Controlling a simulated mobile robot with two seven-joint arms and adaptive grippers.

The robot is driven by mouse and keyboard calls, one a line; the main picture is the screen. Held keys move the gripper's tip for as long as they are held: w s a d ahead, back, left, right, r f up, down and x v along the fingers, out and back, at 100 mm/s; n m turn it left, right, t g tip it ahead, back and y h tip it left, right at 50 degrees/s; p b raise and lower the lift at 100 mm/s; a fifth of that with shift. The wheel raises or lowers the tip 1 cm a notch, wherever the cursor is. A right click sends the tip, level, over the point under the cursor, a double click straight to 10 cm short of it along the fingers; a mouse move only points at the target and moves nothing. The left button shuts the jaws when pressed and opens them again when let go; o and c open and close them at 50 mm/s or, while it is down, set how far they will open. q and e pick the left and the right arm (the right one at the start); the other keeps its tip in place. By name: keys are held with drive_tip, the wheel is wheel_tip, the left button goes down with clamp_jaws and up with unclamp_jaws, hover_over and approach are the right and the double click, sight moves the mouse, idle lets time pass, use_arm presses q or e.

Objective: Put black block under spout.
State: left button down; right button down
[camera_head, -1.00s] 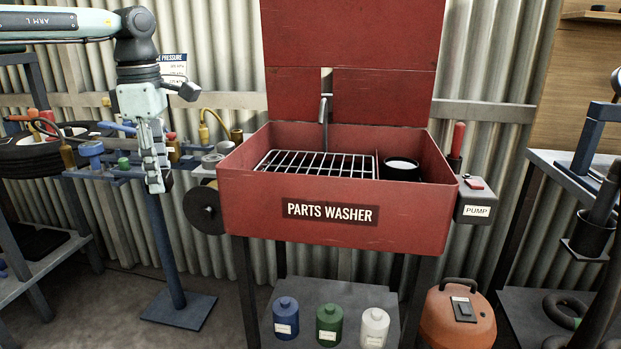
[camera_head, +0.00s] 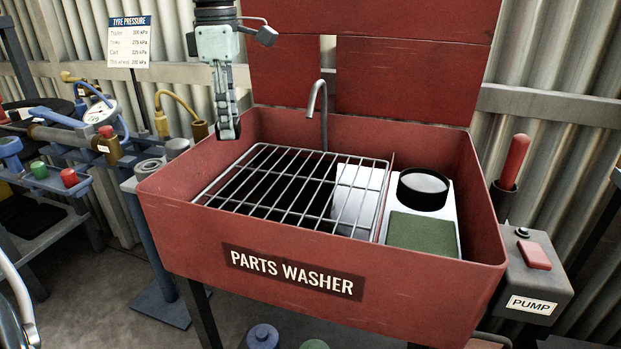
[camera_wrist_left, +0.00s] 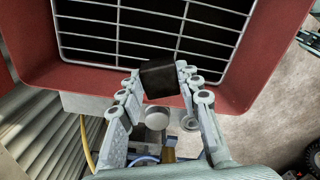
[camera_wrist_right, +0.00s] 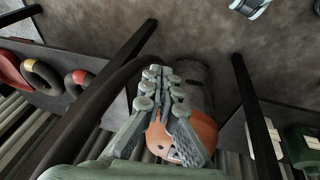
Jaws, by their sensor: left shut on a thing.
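A black block (camera_wrist_left: 160,78) is held between the fingertips of my left gripper (camera_wrist_left: 163,82), seen in the left wrist view. In the head view the left gripper (camera_head: 228,128) points down near the back left of the red parts washer (camera_head: 190,190). The curved metal spout (camera_head: 318,100) rises at the basin's back, to the right of this gripper. A wire grate (camera_head: 300,190) lies below the spout. In the right wrist view my right gripper (camera_wrist_right: 165,78) has its fingers together with nothing between them; it is outside the head view.
In the basin's right part are a round black container (camera_head: 422,188) and a green pad (camera_head: 422,232). A pump box (camera_head: 535,270) with a red switch is at the right. Gauge and fittings (camera_head: 100,112) crowd the left. An orange canister (camera_wrist_right: 185,140) is near my right gripper.

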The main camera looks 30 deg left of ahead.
use_arm(q)
drive_tip(key=shift+w+d, duration=0.15)
drive_tip(key=shift+w, duration=0.15)
hover_over(293, 200)
drive_tip(key=f, duration=0.6)
drive_tip(key=shift+s+a+f, duration=0.1)
drive_tip(key=shift+a+f, duration=0.15)
drive_tip(key=shift+a, duration=0.05)
drive_tip(key=shift+d+f, duration=0.15)
drive_tip(key=shift+d, duration=0.1)
wheel_tip(293, 200, down, 4)
drive_tip(key=shift+r+p, duration=0.15)
drive_tip(key=shift+p, duration=0.2)
use_arm(e)
drive_tip(key=shift+a+f, duration=0.1)
drive_tip(key=shift+f, duration=0.85)
use_arm(q)
drive_tip(key=shift+f, duration=0.2)
drive_tip(key=c, duration=1.5)
unclamp_jaws()
drive_tip(key=o, duration=0.4)
drive_tip(key=shift+o, duration=0.2)
use_arm(e)
drive_tip(key=shift+w+r, duration=0.1)
drive_tip(key=shift+r, duration=0.35)
